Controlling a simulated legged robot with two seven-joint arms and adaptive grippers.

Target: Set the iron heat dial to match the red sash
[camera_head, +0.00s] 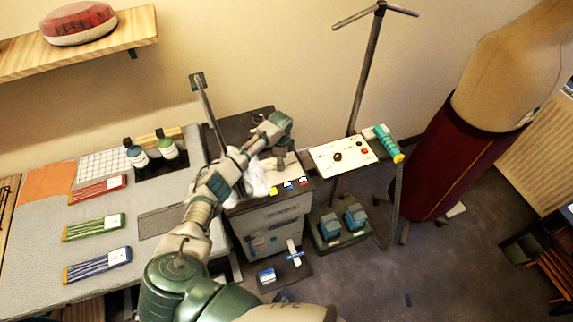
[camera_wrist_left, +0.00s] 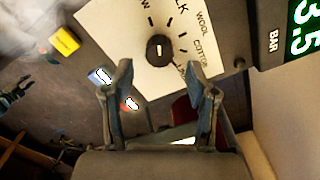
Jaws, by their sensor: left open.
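A red folded bundle (camera_head: 97,188) with a white label lies on the grey table at left, likely the red sash. A black round dial (camera_wrist_left: 160,48) sits on a white panel (camera_wrist_left: 140,25) with printed ticks and words including WOOL and COTTON.
Green (camera_head: 94,227) and blue (camera_head: 97,264) bundles lie below the red one. A display (camera_wrist_left: 303,30) reads 3.5. A stand pole (camera_head: 367,70) rises behind the panel.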

